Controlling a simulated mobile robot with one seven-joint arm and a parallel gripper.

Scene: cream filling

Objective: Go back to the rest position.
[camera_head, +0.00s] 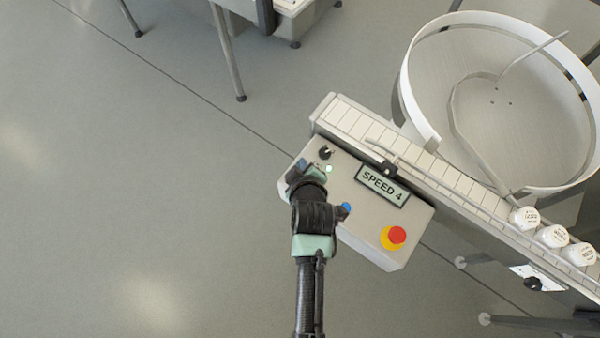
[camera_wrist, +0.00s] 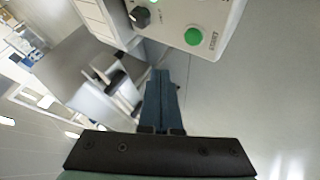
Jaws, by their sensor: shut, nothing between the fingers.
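My gripper (camera_head: 297,174) is over the left end of the control box (camera_head: 357,236) in the head view, close to a black knob (camera_head: 325,153) and a lit green spot (camera_head: 329,169). In the wrist view my gripper (camera_wrist: 161,82) has its fingers together with nothing between them. The wrist view also shows the green button (camera_wrist: 193,36) with a START label, and the black knob (camera_wrist: 140,17), both beyond the fingertips. I cannot tell the exact gap between the fingers and the box.
The box has a SPEED 4 display (camera_head: 382,186) and a red stop button (camera_head: 397,235). A conveyor (camera_head: 362,128) runs behind it, with several white jars (camera_head: 553,236) at right. A large round bowl (camera_head: 520,60) stands beyond. Floor (camera_head: 130,200) is clear at left.

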